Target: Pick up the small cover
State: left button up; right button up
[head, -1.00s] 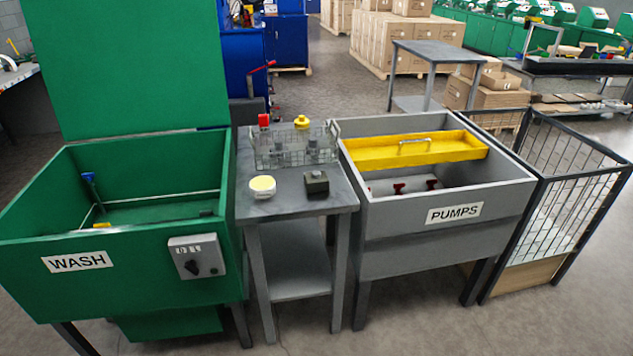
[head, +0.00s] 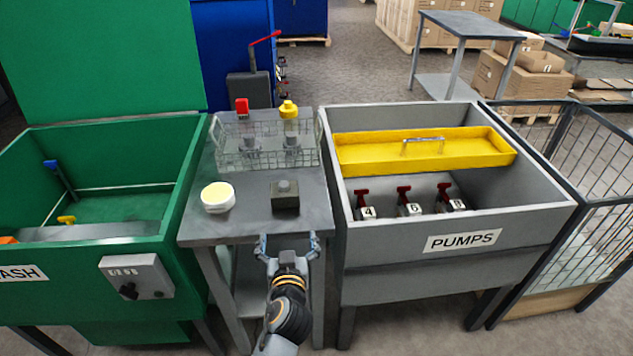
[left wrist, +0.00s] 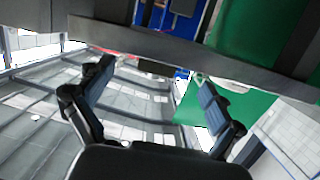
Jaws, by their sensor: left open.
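No label marks the small cover; two small pieces on the grey table (head: 245,228) could be it. One is a dark square block with a round grey knob (head: 285,196), near the table's front right. The other is a round white piece with a pale yellow top (head: 217,196), left of the block. My left gripper (head: 288,243) is open and empty at the table's front edge, on the near side of the dark block and apart from it. Its spread fingers also show in the left wrist view (left wrist: 155,85), with neither piece visible between them. My right gripper is not in view.
A wire basket (head: 233,158) holding red-topped and yellow-topped items stands at the table's back. The green wash tank (head: 60,255) is on the left. The grey PUMPS tank (head: 390,240), with a yellow tray (head: 365,155) and red-handled pumps, is on the right.

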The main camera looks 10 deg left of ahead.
aim_at(285, 193)
pick_arm(q)
jog(key=w+r, duration=0.1)
jog(key=r, duration=0.1)
jog(key=shift+w+a+r+n+t+y, duration=0.15)
jog(key=shift+w+r+n+t+y, duration=0.15)
jog(key=shift+w+r+t, duration=0.1)
jog(key=x, duration=0.7)
jog(key=shift+s+a+f, duration=0.1)
jog(key=shift+a+f, duration=0.05)
jog(key=shift+f, duration=0.05)
jog(key=shift+w+a, duration=0.15)
jog(key=shift+w, duration=0.3)
jog(key=b+x, duration=0.1)
jog(key=x, duration=0.4)
jog(key=shift+s, duration=0.1)
jog(key=c, duration=1.3)
jog(key=shift+r, duration=0.1)
jog(key=shift+c, duration=1.4)
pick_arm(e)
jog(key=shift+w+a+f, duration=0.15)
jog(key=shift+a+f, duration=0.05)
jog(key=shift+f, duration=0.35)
